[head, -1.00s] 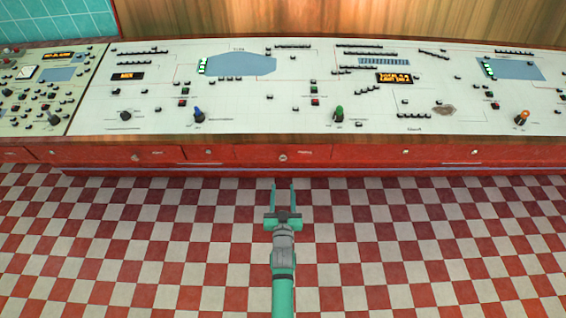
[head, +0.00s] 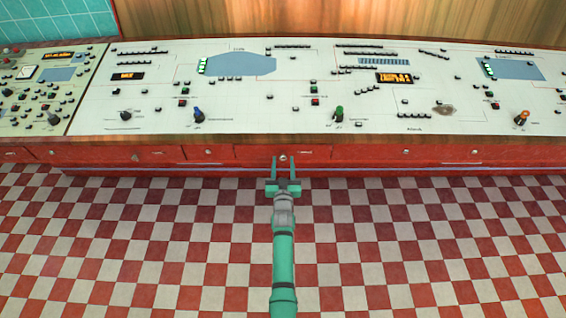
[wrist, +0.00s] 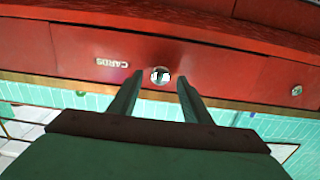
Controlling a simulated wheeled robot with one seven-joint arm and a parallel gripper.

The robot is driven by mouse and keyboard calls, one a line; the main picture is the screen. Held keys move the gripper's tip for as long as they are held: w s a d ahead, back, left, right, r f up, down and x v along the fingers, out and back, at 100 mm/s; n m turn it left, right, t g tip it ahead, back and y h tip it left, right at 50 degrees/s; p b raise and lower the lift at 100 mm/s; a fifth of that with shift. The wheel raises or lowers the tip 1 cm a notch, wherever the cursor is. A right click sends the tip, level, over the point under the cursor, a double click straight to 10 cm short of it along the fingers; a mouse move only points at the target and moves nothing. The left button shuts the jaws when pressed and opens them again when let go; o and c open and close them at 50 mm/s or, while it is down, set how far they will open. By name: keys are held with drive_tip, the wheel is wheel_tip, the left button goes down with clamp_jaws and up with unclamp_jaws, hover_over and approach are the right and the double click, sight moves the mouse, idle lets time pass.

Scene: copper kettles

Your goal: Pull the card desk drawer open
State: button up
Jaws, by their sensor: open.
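The card desk drawer (head: 252,154) is a red front under the console edge, flush with the fronts beside it. In the wrist view the drawer (wrist: 215,72) bears a pale CARDS label. Its round shiny knob (wrist: 160,76) sits at the middle of that front and also shows in the head view (head: 283,157). My gripper (head: 283,163) is open, with its two green fingers pointing at the drawer. In the wrist view the fingertips (wrist: 160,84) lie one on each side of the knob. I cannot tell whether they touch it or the front.
Other red drawers with knobs run left and right, one with its knob (wrist: 296,90) in the wrist view. The white console top (head: 260,100) with switches and screens overhangs the drawers. The checkered floor (head: 400,240) is clear.

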drive_tip(key=shift+w, duration=0.35)
clamp_jaws()
